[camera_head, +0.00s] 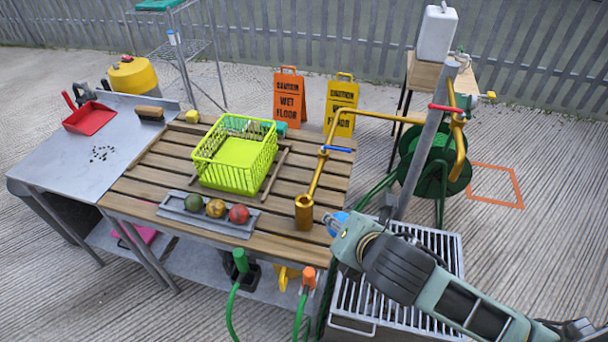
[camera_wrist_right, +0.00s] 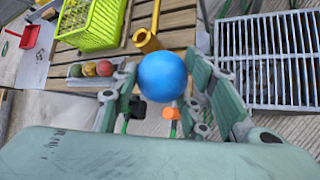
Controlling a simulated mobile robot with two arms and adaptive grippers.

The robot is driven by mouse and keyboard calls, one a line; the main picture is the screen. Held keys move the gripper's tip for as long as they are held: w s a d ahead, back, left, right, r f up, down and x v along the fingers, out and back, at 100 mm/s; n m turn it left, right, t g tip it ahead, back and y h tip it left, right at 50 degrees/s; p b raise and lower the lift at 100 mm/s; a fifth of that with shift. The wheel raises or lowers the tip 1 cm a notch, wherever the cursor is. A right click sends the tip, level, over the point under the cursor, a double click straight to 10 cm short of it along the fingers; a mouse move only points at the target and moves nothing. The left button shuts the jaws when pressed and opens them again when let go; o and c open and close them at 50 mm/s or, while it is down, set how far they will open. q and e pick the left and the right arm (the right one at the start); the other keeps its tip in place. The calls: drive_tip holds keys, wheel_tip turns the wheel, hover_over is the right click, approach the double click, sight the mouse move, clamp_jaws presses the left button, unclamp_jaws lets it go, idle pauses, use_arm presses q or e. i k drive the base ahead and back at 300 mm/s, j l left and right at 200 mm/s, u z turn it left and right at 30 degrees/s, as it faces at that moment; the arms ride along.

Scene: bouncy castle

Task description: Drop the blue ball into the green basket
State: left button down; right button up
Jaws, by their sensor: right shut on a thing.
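The blue ball (camera_wrist_right: 163,77) is held between the fingers of my right gripper (camera_wrist_right: 165,90) in the right wrist view. In the head view my right gripper (camera_head: 338,222) is at the right edge of the slatted table, and the blue ball (camera_head: 339,217) is partly hidden behind it. The green basket (camera_head: 236,155) stands upright on the table, up and to the left of my right gripper and apart from it. It also shows in the right wrist view (camera_wrist_right: 90,24) at upper left. My left gripper does not show.
A tray (camera_head: 170,213) with green, yellow and red balls lies in front of the basket. A brass pipe (camera_head: 304,212) with a tap rises between the basket and my right gripper. A metal grate (camera_head: 440,245) is at right. A red dustpan (camera_head: 90,117) lies on the grey side table.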

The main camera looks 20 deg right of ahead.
sight(246, 149)
drive_tip(key=i+j+z, duration=0.4)
drive_tip(key=i+j, duration=0.15)
drive_tip(key=j, duration=0.25)
drive_tip(key=i+j+z, duration=0.15)
drive_tip(key=j, duration=0.3)
drive_tip(key=i, duration=0.1)
